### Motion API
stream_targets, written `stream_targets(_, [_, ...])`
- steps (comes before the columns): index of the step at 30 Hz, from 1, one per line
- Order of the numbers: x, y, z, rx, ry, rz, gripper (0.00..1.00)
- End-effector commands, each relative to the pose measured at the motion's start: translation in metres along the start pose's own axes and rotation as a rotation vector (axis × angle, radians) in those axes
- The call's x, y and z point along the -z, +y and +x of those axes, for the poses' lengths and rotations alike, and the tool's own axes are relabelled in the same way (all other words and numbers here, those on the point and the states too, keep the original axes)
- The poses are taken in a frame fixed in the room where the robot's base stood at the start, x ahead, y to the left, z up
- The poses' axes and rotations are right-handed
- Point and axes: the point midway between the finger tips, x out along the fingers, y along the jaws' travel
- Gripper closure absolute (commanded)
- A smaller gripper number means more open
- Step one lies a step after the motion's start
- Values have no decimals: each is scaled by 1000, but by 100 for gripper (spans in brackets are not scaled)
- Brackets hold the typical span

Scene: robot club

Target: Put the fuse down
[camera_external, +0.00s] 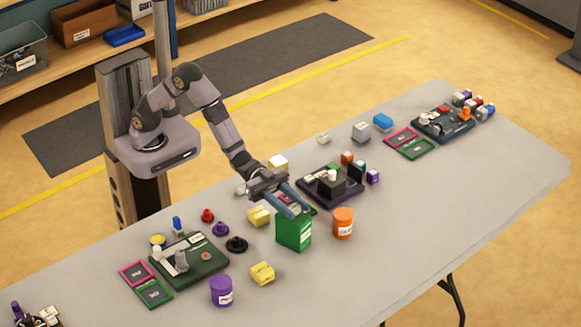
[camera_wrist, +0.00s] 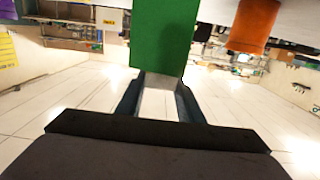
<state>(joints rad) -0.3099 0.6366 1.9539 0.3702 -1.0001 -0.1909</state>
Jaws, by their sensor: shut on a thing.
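My gripper (camera_external: 289,205) reaches down over the middle of the table and is shut on a green box (camera_external: 294,232) with a white label. In the wrist view my gripper's fingers (camera_wrist: 160,90) sit on either side of the near end of the green box (camera_wrist: 162,35). The box is upright, and I cannot tell whether its base touches the table. The label is too small to read, so I cannot confirm that the box is the fuse; no other thing is in the jaws.
An orange jar (camera_external: 343,223) stands close to the right of the box. A yellow block (camera_external: 259,216) and a black knob (camera_external: 237,244) are to its left. Behind it is a dark purple board (camera_external: 328,200) with parts. The table's front right (camera_external: 430,230) is clear.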

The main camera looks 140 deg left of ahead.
Motion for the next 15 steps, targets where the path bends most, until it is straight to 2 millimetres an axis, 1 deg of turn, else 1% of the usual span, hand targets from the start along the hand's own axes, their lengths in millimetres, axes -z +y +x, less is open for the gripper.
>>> stream_targets(6, [-4, 0, 0, 0, 0, 0, 91])
stream_targets(7, [-3, 0, 0, 0, 0, 0, 62])
stream_targets(9, [-3, 0, 0, 0, 0, 0, 48])
stream_targets(15, [-3, 0, 0, 0, -1, 0, 48])
